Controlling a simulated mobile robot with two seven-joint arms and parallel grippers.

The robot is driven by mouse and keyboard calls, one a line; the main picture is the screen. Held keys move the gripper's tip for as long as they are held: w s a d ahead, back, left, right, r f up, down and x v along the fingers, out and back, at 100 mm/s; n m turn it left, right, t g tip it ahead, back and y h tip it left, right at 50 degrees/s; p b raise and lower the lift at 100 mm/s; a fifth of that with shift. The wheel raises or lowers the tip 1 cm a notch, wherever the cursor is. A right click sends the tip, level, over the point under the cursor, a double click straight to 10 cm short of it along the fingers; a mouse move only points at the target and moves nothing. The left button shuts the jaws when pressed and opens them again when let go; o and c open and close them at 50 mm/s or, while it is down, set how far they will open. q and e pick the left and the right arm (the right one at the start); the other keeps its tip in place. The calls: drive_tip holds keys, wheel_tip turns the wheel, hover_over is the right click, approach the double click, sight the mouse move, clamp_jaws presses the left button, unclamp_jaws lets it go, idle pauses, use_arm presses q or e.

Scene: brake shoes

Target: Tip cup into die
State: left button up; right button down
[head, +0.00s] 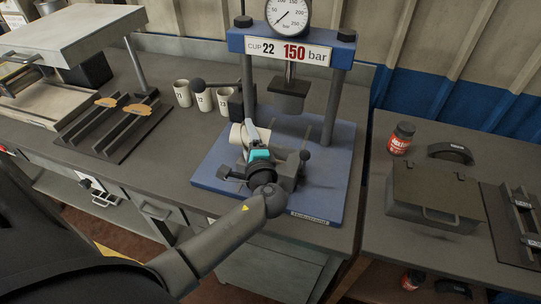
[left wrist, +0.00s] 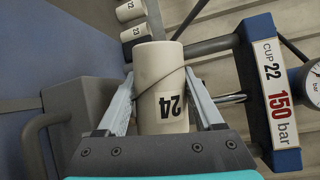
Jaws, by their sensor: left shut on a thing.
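My left gripper (head: 262,150) is over the blue press base and shut on a cream cup marked 24 (left wrist: 158,75). In the left wrist view the cup sits between the two fingers (left wrist: 168,103). In the head view the cup (head: 236,136) is tilted well over towards the left. The grey die (head: 288,172) is on the press base, partly hidden by my gripper and arm. A grey block with a handle shows beside the cup in the left wrist view (left wrist: 75,112). The cup's contents and the die's cavity are hidden. My right gripper is not in view.
The blue press (head: 337,100) carries a gauge and a sign reading "CUP 22 150 bar" (head: 288,51). Several cream cups (head: 183,93) stand behind on the left. A rack (head: 112,125) lies farther left. A red jar (head: 401,138) and grey box (head: 434,194) are on the right table.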

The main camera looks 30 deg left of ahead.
use_arm(q)
drive_tip(key=shift+w+d+r+m+t+y, duration=0.15)
drive_tip(key=shift+d+r+m+y, duration=0.15)
drive_tip(key=shift+m, duration=0.25)
drive_tip(key=shift+w+d+r+m+t+y, duration=0.1)
drive_tip(key=shift+d+r+m+t+y, duration=0.15)
drive_tip(key=shift+m, duration=0.3)
idle(1.0)
drive_tip(key=shift+w+d+r+m+t+y+b, duration=0.1)
drive_tip(key=shift+d+r+m+t+y+b, duration=0.1)
drive_tip(key=shift+m, duration=0.35)
drive_tip(key=shift+w+d+r+m+t+y+b, duration=0.1)
drive_tip(key=shift+d+m+b, duration=0.1)
drive_tip(key=shift+m, duration=0.35)
idle(0.7)
drive_tip(key=n, duration=0.1)
drive_tip(key=a+f+n+g+h, duration=0.1)
drive_tip(key=n+p, duration=0.1)
drive_tip(key=n, duration=0.1)
drive_tip(key=shift+s+a+f, duration=0.15)
drive_tip(key=shift+s+a, duration=0.15)
drive_tip(key=shift+s, duration=0.1)
drive_tip(key=shift+a+f+n+h, duration=0.1)
drive_tip(key=shift+f+n+h, duration=0.15)
drive_tip(key=shift+n+h, duration=0.1)
